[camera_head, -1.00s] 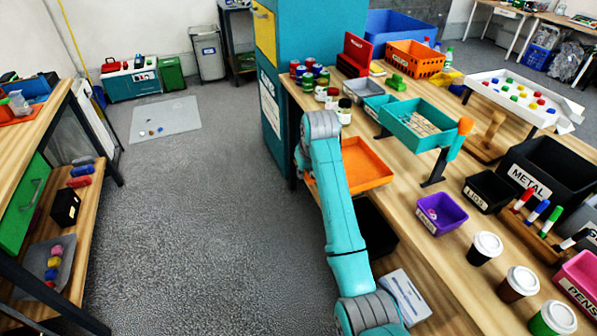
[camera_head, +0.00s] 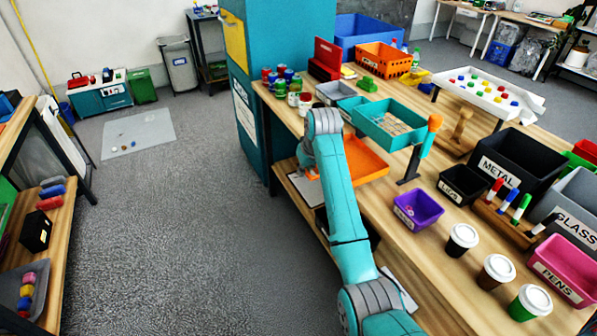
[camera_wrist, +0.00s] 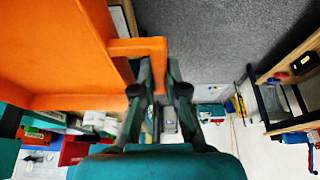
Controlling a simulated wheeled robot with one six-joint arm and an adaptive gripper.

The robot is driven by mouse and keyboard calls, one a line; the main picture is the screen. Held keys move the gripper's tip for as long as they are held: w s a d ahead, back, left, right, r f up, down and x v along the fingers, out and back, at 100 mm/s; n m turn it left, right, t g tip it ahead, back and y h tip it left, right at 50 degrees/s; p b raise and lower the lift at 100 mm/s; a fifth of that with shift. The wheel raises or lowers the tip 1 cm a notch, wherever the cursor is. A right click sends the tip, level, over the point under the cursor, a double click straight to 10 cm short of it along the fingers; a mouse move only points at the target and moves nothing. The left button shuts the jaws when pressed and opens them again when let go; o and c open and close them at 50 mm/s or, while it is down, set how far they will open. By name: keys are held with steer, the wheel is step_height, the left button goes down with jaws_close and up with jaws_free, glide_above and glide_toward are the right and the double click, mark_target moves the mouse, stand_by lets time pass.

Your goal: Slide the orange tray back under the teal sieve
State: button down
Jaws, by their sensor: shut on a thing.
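The orange tray (camera_head: 372,166) lies on the wooden bench, partly hidden behind my arm. Its right part reaches toward the space under the near left side of the teal sieve (camera_head: 383,137); how far under it lies, I cannot tell. The sieve stands raised on dark supports and has an orange-topped handle. In the wrist view the tray (camera_wrist: 60,50) fills the upper left, with its handle loop (camera_wrist: 140,46) at my fingertips. My gripper (camera_wrist: 152,72) is shut on that handle. In the head view my arm mostly hides the gripper.
A purple bin (camera_head: 418,209) and a black lids bin (camera_head: 462,184) stand right of the sieve's support. Jars (camera_head: 290,83) and a grey container (camera_head: 333,92) stand behind the tray. Several cups line the near edge. Open floor lies left of the bench.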

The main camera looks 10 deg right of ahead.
steer(key=shift+w+d, duration=0.25)
steer(key=shift+d, duration=0.6)
steer(key=shift+w+d, duration=0.3)
steer(key=shift+d, duration=0.5)
steer(key=shift+w+d, duration=0.25)
steer(key=shift+d, duration=0.6)
steer(key=shift+d+f, duration=0.2)
steer(key=shift+f, duration=1.1)
steer(key=c, duration=1.1)
jaws_free()
steer(key=shift+c, duration=0.2)
